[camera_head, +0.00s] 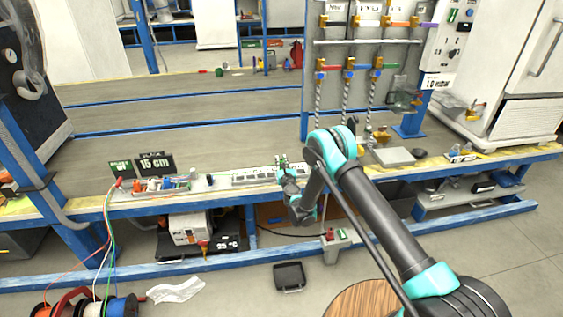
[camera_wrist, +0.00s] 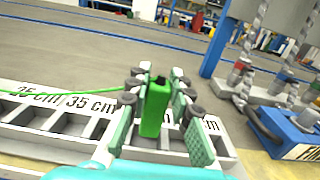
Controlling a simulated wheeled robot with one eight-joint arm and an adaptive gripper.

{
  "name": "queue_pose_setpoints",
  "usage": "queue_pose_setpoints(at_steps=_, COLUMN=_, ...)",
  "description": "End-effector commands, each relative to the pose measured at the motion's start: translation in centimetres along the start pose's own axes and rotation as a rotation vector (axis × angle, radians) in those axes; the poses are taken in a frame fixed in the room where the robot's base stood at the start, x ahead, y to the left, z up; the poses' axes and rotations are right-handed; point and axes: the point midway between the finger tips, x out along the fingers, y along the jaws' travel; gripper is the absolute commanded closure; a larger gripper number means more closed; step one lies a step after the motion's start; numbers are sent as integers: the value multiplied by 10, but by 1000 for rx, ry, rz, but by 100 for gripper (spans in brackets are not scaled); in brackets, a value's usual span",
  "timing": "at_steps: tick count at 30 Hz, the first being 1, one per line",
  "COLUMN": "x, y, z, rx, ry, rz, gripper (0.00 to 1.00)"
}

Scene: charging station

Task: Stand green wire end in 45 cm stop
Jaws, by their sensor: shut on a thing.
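My gripper (camera_wrist: 158,82) is shut on the green wire end (camera_wrist: 154,110), a green block with a dark tip that stands roughly upright between the fingers. The thin green wire (camera_wrist: 60,94) runs off to the left in the wrist view. Below and around it is the pale row of stops (camera_wrist: 65,124) with open compartments. I cannot tell whether the end touches a compartment. In the head view, my gripper (camera_head: 283,165) is at the right part of the row (camera_head: 245,178).
A small tray of coloured parts (camera_head: 160,185) lies left of the stops. Wire spools (camera_head: 95,305) stand on the floor. A rack with hanging twisted cables (camera_head: 347,95) stands right of my gripper.

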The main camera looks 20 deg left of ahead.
Motion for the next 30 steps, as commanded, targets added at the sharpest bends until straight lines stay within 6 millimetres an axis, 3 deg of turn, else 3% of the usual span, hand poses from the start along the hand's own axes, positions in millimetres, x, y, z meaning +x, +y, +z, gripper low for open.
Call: queue_pose_setpoints(at_steps=30, x=0, y=0, z=-17, rx=0, ry=0, rz=0, gripper=100)
